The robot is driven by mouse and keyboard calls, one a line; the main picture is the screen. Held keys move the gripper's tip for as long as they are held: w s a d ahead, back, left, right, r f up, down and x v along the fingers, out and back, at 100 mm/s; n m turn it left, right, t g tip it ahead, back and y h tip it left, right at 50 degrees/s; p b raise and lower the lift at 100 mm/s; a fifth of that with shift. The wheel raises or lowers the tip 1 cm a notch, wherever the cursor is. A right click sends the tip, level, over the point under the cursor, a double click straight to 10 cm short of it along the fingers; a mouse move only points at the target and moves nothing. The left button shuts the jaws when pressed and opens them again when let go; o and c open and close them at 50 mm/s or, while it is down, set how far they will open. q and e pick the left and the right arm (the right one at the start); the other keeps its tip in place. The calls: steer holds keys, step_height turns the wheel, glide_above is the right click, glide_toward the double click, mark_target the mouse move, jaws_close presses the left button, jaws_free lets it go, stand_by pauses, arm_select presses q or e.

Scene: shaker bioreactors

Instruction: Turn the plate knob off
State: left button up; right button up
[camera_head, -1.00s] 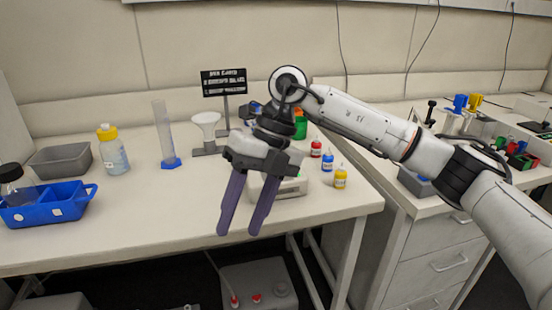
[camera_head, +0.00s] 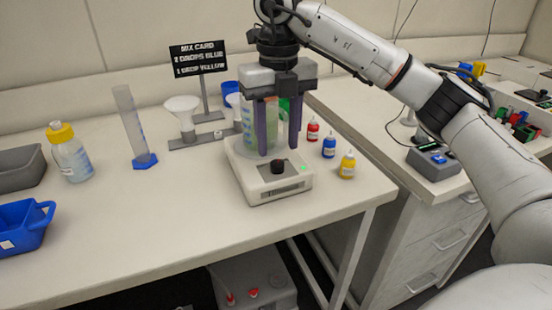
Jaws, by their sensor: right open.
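The plate (camera_head: 250,184) is a low white device on the table, with a black knob (camera_head: 278,167) on its front panel and a small lit green light right of the knob. A clear beaker (camera_head: 277,119) with markings stands on it. My right gripper (camera_head: 278,151) is open and points straight down over the plate. Its two purple fingers show in front of the beaker, tips behind and above the knob; I cannot tell whether they touch the beaker. The knob is in plain sight, apart from the fingers. My left gripper is not in view.
Red (camera_head: 313,131), blue (camera_head: 329,147) and yellow (camera_head: 347,166) dropper bottles stand right of the plate. Left are a funnel stand (camera_head: 186,127), a graduated cylinder (camera_head: 133,128) and a yellow-capped bottle (camera_head: 70,155). The table front left of the plate is clear.

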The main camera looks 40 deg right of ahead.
mark_target(277, 163)
step_height(277, 163, down, 4)
steer(key=shift+f, duration=0.15)
steer(key=shift+w+f, duration=0.1)
jaws_close()
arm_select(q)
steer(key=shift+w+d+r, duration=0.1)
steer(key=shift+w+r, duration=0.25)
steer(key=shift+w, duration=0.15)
arm_select(e)
steer(key=c, duration=1.1)
jaws_free()
